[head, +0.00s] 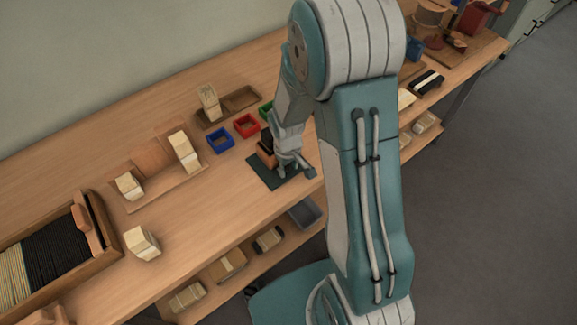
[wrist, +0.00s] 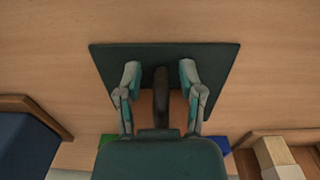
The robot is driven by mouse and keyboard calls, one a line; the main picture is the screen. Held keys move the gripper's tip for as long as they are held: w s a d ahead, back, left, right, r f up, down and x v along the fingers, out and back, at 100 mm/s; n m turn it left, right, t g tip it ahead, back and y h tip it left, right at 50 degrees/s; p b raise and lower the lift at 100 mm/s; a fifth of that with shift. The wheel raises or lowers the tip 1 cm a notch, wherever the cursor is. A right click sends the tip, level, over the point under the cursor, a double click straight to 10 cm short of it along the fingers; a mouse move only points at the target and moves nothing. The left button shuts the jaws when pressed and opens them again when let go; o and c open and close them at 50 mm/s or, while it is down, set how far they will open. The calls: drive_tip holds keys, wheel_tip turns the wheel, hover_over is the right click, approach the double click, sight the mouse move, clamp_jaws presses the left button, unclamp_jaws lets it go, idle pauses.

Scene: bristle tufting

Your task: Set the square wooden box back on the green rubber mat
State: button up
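The green rubber mat (head: 263,176) lies dark and flat on the bench. In the wrist view the mat (wrist: 225,58) spreads past my fingertips. An orange-brown wooden block shape, apparently the square box (head: 266,157), stands at the mat's back-left part, with a dark part above it. My gripper (head: 296,170) is low over the mat, right beside the box. In the wrist view my gripper's fingers (wrist: 160,72) are apart. A dark brown bar and a strip of orange-brown wood (wrist: 177,108) show between them, partly hidden by my palm. I see no clear finger contact.
Blue (head: 220,141), red (head: 246,126) and green (head: 266,111) trays stand behind the mat. A wooden tray with pale blocks (head: 184,152) is to the left, and a crate of dark bristles (head: 60,250) further left. The bench's front is clear near the mat.

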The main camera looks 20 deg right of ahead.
drive_tip(key=shift+a, duration=0.2)
drive_tip(key=shift+r, duration=0.25)
wheel_tip(320, 180, up, 12)
drive_tip(key=shift+a+f, duration=0.15)
drive_tip(key=s+a+r+m+t, duration=0.1)
drive_tip(key=s+r+m+t, duration=0.3)
drive_tip(key=s+r, duration=1.2)
drive_tip(key=shift+s+r+t, duration=0.15)
drive_tip(key=shift+r+t, duration=0.4)
drive_tip(key=shift+t, duration=0.25)
